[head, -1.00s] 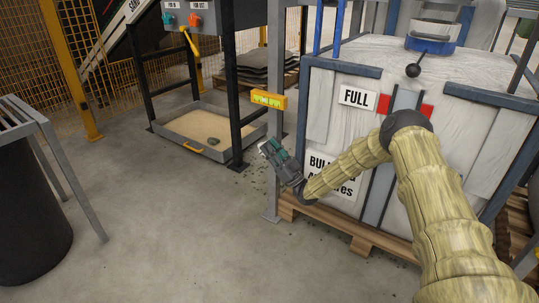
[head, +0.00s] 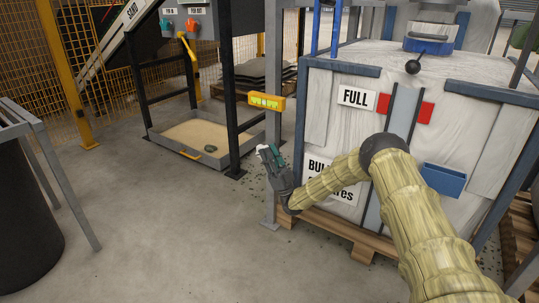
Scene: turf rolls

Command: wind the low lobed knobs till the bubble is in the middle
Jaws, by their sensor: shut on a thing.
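A yellow level (head: 266,102) with a bright vial is fixed on the grey upright post of the frame. Dark marks show in the vial, but the bubble is too small to place. My gripper (head: 268,153) is in front of the post, below the level, its fingers pointing up and slightly left. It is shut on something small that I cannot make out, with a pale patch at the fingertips. No low lobed knob can be told apart; the gripper hides part of the post.
A large white bulk bag marked FULL (head: 356,97) stands on a wooden pallet (head: 335,233) at the right. A sand tray (head: 190,136) lies under a grey machine. A dark bin (head: 28,210) and grey stand are at the left. The middle floor is clear.

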